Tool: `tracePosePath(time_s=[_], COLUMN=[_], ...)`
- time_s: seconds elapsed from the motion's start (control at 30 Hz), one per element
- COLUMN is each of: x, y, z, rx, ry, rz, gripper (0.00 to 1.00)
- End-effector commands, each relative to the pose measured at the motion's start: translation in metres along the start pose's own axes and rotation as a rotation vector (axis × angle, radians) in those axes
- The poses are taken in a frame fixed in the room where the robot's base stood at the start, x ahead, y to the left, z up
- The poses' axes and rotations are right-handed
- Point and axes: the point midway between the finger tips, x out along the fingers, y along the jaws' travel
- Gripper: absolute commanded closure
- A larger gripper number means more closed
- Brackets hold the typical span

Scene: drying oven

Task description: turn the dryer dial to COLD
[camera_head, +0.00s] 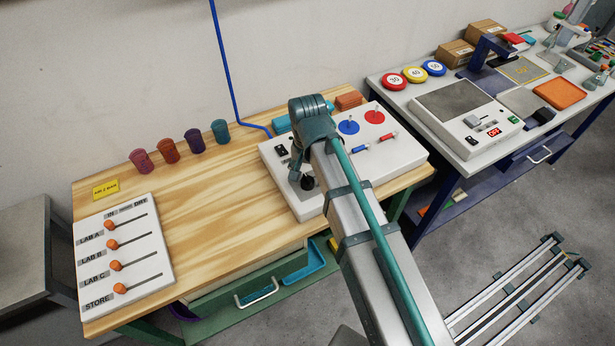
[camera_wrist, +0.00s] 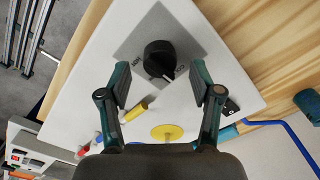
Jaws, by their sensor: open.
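The black dryer dial (camera_wrist: 160,58) stands on a grey square plate on a white panel (camera_wrist: 90,82). In the head view the dial (camera_head: 307,183) shows just below the gripper, at the panel's front left. My gripper (camera_wrist: 160,80) is open, with one finger on each side of the dial in the wrist view. No contact with the dial is visible. In the head view my gripper (camera_head: 296,168) hangs over the panel, partly hidden by my arm.
Near the dial are a black switch (camera_head: 281,151), blue (camera_head: 348,127) and red (camera_head: 374,117) discs, and blue and red sliders. At left is a board (camera_head: 123,256) with several orange knobs. Several cups (camera_head: 195,140) stand behind. The middle of the wooden table (camera_head: 215,205) is clear.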

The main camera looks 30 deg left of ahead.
Motion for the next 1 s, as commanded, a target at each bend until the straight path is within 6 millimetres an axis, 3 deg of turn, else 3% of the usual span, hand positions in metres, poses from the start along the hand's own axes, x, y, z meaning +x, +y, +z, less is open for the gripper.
tracePosePath(time_s=[0.3,0.5,0.7,1.0], x=[-0.059,-0.087,-0.1,-0.101], y=[-0.001,-0.001,0.0,0.0], z=[-0.001,-0.001,0.0,0.0], rx=[0.0,-0.001,-0.001,-0.001], ry=[0.002,0.001,0.0,-0.001], rz=[-0.002,-0.001,0.0,0.0], gripper=[0.36,0.36,0.36,0.36])
